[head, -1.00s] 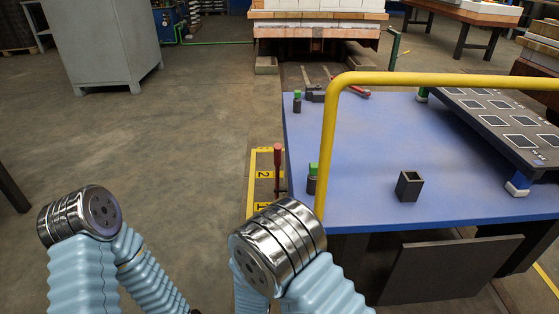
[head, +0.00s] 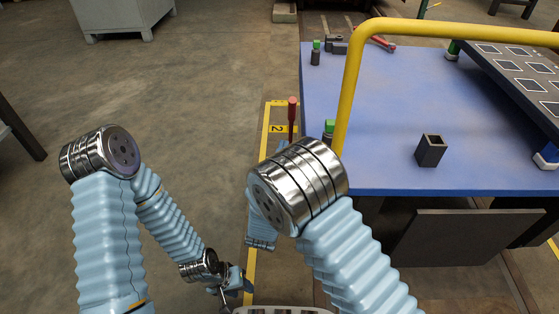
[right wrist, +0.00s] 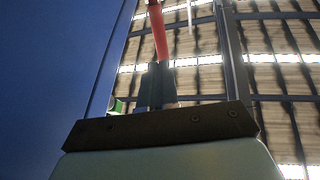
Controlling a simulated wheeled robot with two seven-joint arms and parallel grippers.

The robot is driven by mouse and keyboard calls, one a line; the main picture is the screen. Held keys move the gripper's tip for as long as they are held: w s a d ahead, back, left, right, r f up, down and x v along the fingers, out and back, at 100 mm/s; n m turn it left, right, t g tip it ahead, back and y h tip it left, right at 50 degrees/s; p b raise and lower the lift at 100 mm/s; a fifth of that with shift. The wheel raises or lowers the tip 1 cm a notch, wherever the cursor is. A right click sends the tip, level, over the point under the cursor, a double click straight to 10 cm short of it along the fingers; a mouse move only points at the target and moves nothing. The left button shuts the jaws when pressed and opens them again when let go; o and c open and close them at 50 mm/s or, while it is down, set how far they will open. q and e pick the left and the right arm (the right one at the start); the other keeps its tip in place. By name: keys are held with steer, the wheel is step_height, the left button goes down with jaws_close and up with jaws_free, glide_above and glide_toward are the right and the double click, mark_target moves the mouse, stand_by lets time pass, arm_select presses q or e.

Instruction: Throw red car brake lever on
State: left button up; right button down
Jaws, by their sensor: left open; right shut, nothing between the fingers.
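The red lever (head: 292,110) stands upright beside the left edge of the blue table, over a yellow floor marking, in the head view. In the right wrist view the red lever (right wrist: 158,30) rises just beyond my right gripper (right wrist: 158,68). Its dark fingers are shut with nothing between them and overlap the lever's lower part; I cannot tell if they touch it. In the head view the right gripper is mostly hidden behind my right arm. My left gripper (head: 230,288) is open and low at the bottom, left of the yellow line, away from the lever.
The blue table (head: 390,110) fills the right side, with a yellow rail (head: 350,85) rising at its near left corner. A dark square holder (head: 430,150) and green-topped pieces (head: 316,50) stand on it. The floor left of the lever is clear.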

mark_target(292, 112)
arm_select(q)
steer(key=shift+r, duration=0.1)
arm_select(e)
steer(key=x, duration=0.8)
steer(key=shift+w, duration=0.15)
arm_select(q)
steer(key=shift+r, duration=0.1)
arm_select(e)
steer(key=shift+r, duration=0.15)
